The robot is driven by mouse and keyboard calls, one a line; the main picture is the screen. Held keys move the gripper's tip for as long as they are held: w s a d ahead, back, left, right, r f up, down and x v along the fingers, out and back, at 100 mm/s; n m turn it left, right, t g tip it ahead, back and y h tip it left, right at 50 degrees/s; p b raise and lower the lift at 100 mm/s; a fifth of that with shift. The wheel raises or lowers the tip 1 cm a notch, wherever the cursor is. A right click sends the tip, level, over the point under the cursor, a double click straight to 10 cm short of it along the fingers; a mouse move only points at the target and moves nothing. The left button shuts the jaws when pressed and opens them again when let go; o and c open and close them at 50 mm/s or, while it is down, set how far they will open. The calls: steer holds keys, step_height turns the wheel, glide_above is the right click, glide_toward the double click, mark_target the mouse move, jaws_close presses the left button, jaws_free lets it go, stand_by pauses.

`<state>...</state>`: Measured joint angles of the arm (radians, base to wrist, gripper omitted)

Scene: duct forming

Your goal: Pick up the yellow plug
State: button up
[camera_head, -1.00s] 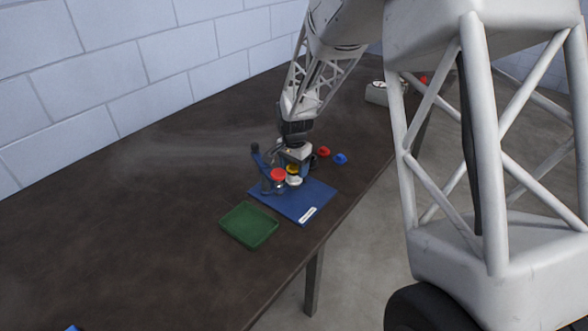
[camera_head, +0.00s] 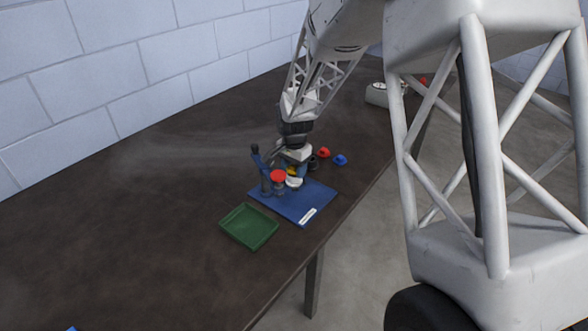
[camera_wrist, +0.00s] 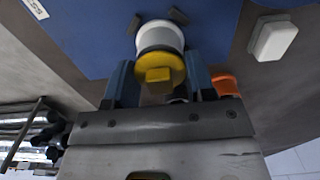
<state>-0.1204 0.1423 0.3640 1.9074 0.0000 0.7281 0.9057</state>
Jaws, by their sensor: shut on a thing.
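The yellow plug (camera_wrist: 158,76) is between the two blue fingers of my gripper (camera_wrist: 158,66) in the wrist view, with its square knob toward the camera. The gripper is shut on it. A white cylinder (camera_wrist: 160,35) lies directly beyond the plug, over the blue board; I cannot tell whether the two are apart. In the head view, my gripper (camera_head: 295,167) is low over the back of the blue board (camera_head: 313,200). Only a small part of the yellow plug (camera_head: 291,171) shows there, just above the white piece (camera_head: 294,183).
A red-topped part (camera_head: 278,176) and a blue upright fixture (camera_head: 264,175) stand close left of my gripper. Red (camera_head: 323,152) and blue (camera_head: 340,159) pieces lie to its right. A green tray (camera_head: 248,226) is in front. The table's left side is clear.

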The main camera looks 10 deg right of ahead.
steer(key=shift+r, duration=4.95)
